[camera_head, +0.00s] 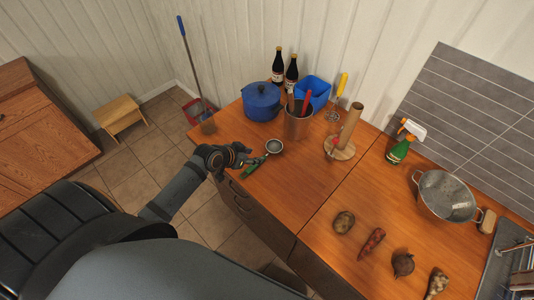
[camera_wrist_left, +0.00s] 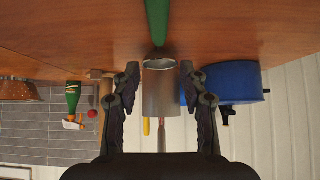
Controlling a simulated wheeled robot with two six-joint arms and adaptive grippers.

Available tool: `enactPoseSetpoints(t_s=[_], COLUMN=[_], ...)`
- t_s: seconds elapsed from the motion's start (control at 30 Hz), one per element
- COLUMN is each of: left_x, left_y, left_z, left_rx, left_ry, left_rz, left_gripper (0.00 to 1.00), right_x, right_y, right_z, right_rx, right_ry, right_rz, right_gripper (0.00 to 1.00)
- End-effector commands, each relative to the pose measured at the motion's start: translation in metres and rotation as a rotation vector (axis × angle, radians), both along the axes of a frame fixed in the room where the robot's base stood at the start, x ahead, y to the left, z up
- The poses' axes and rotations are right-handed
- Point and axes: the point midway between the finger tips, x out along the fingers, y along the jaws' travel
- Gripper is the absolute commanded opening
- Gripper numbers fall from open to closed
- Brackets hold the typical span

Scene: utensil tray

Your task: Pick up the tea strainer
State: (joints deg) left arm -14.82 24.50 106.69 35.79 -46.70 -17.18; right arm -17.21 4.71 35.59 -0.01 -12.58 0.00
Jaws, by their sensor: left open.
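The tea strainer has a round grey mesh bowl (camera_head: 274,146) and a green handle (camera_head: 251,169). It lies on the wooden counter near its left front edge. In the left wrist view, which is upside down, the green handle (camera_wrist_left: 157,20) runs in from the top centre, with the bowl at its far end. My left gripper (camera_head: 252,156) is open and empty, just left of the strainer beside the handle. Its two fingers (camera_wrist_left: 160,72) stand apart in the wrist view, with the handle lined up between them. My right gripper is not in view.
Behind the strainer stand a metal utensil holder (camera_head: 298,125), a blue pot (camera_head: 261,104), dark bottles (camera_head: 277,67) and a blue bin (camera_head: 313,92). A paper-towel stand (camera_head: 346,135) is to the right. Vegetables (camera_head: 371,243) and a colander (camera_head: 446,197) lie farther right.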

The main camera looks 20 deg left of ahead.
Motion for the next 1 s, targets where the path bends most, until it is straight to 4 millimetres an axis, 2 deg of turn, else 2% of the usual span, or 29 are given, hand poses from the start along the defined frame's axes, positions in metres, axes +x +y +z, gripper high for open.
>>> enactPoseSetpoints(t_s=[0.1,0.3,0.4,0.53,0.7,0.97,1.0], left_x=[0.012,0.016,0.023,0.036,0.049,0.05,0.05], left_y=[-0.004,-0.005,-0.009,-0.015,-0.018,-0.019,-0.019], left_z=[-0.011,-0.016,-0.02,-0.033,-0.05,-0.053,-0.052], left_rx=[-0.002,0.002,-0.002,-0.003,0.0,0.002,0.002], left_ry=[0.0,0.0,0.002,0.002,0.001,0.0,0.0], left_rz=[0.004,0.0,0.002,0.002,0.001,0.0,0.0], left_gripper=[0.44,0.44,0.44,0.44,0.44,0.44,0.38], right_x=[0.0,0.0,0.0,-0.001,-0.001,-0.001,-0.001], right_y=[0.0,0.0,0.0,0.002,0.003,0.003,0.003], right_z=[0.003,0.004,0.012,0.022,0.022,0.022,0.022], right_rx=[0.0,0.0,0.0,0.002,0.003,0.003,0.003], right_ry=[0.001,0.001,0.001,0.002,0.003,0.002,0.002], right_rz=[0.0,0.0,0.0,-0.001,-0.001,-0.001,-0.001], right_gripper=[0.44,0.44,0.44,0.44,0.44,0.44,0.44])
